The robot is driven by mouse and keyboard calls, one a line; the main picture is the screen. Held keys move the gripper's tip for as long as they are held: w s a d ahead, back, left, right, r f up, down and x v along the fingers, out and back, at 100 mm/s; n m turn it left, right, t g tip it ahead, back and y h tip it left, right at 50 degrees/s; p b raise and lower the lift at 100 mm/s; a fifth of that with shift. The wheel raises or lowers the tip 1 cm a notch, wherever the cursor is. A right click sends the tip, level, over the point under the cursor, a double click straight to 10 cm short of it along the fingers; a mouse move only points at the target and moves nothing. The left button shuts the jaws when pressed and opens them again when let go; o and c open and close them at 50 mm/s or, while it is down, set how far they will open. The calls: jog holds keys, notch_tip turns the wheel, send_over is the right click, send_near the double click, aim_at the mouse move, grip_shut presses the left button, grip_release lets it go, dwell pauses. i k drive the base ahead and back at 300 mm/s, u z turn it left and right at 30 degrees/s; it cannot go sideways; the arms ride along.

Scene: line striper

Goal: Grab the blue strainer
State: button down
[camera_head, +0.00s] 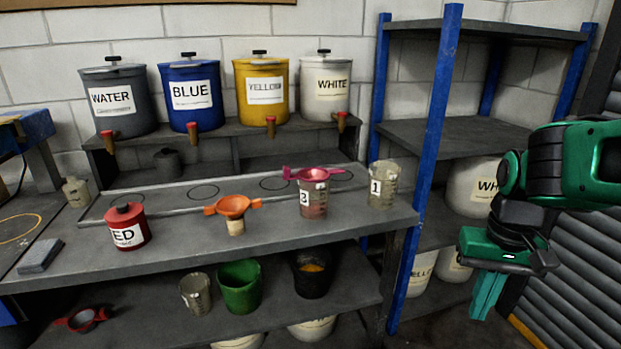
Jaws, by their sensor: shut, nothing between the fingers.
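I see no blue strainer in the head view. An orange strainer (233,206) rests on a small pale cup on the workbench. A pink strainer (308,174) lies across the top of a clear beaker marked 3 (314,202). A dark strainer with red handles (84,318) sits on the lower shelf at the far left. My gripper (486,297) is at the right, beside the blue-posted rack and well away from all three strainers. Its green fingers point down, shut and empty.
The workbench (280,233) also carries a red can (127,227) and a clear beaker marked 1 (383,184). Labelled paint drums, including a blue one (191,95), stand behind. A blue rack post (432,150) rises between my gripper and the bench. A green bucket (240,287) is below.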

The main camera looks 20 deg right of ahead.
aim_at(312, 175)
jog(key=u, duration=0.05)
jog(key=i, duration=0.95)
jog(key=z, duration=2.15)
jog(key=k, duration=1.15)
jog(key=u, duration=0.45)
